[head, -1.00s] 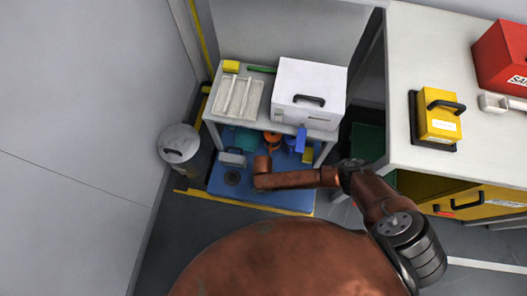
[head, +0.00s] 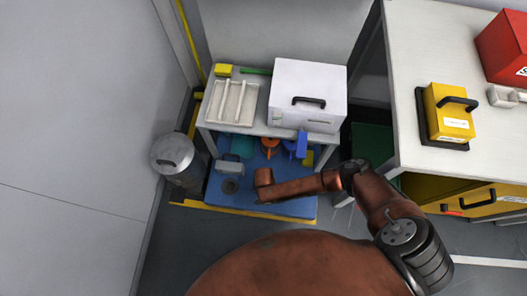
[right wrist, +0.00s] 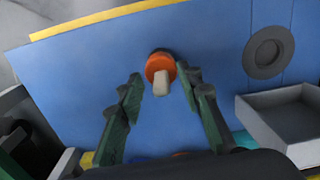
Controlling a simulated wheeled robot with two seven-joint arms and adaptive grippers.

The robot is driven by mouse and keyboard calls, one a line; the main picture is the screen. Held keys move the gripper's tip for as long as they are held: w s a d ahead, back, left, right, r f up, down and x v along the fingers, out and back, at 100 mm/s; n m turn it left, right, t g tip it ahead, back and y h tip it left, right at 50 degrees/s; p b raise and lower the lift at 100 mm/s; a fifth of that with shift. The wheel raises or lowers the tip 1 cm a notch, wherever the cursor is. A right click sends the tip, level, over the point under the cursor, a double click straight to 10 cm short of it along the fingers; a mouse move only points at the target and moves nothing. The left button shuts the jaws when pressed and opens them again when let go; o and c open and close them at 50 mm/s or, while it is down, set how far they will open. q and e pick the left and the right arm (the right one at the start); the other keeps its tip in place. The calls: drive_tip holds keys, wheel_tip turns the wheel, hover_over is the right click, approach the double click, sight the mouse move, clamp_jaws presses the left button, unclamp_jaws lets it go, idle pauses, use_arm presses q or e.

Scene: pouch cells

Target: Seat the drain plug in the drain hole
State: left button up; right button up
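The drain plug (right wrist: 160,66) is an orange disc with a pale stem, over the blue floor panel in the right wrist view. My right gripper (right wrist: 164,78) has its dark green fingers spread, one on either side of the plug, with gaps showing. I cannot tell how high the plug sits above the panel. The drain hole (right wrist: 267,53) is a dark grey ring to the plug's right there; it also shows in the head view (head: 230,186), left of my right arm. In the head view my arm hides its gripper and the plug. My left gripper is not in view.
A grey tray (right wrist: 290,118) lies beside the drain hole. A table (head: 228,128) with a white box (head: 300,85) stands above the panel's far part; orange (head: 270,143) and blue (head: 299,146) items are beneath. A metal bin (head: 174,155) stands left.

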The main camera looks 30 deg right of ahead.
drive_tip(key=shift+c, duration=0.3)
clamp_jaws()
idle(0.4)
